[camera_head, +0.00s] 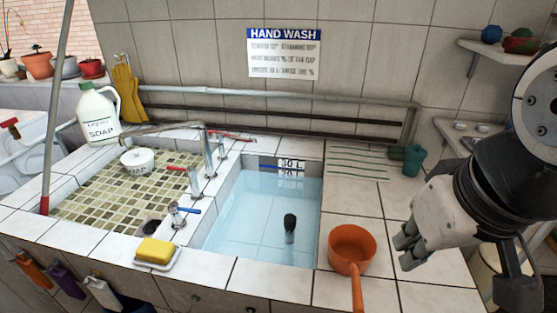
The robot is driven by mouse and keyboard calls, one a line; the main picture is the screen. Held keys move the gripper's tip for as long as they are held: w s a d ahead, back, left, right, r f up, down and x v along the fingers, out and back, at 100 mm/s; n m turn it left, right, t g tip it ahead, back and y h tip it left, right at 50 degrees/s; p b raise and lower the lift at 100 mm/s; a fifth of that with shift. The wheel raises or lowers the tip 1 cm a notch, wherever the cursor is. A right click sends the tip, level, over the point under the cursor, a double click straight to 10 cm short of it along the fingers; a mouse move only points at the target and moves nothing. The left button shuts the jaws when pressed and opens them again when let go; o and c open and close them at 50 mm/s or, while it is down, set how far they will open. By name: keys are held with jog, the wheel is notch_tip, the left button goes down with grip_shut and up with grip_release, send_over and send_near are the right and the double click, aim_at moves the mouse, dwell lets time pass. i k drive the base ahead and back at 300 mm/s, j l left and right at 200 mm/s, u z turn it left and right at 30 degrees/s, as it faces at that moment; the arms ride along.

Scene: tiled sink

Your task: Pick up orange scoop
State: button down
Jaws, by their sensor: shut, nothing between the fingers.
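The orange scoop (352,250) stands upright on the white tiled counter, right of the water-filled basin. Its round bowl opens upward and its handle points toward the front edge, running out of the bottom of the picture. My gripper (402,247) is at the right, just beside the scoop in the picture, with its fingers pointing left. It is shut and holds nothing. I cannot tell its exact height above the counter or whether it is level with the scoop.
The filled basin (262,225) has a dark plug-like piece (290,222) in it. A yellow sponge (156,250) lies on a dish at the front. A teal cup (413,160) stands behind my gripper. A soap bottle (99,112) and taps are left. Counter between scoop and cup is clear.

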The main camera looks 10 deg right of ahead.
aim_at(352, 271)
jog(key=l+u, duration=0.15)
jog(key=u, duration=0.4)
jog(key=k+l+u, duration=0.3)
jog(key=l, duration=0.2)
jog(key=k+l+u, duration=0.4)
jog(key=k+l, duration=0.9)
jog(key=k, duration=0.15)
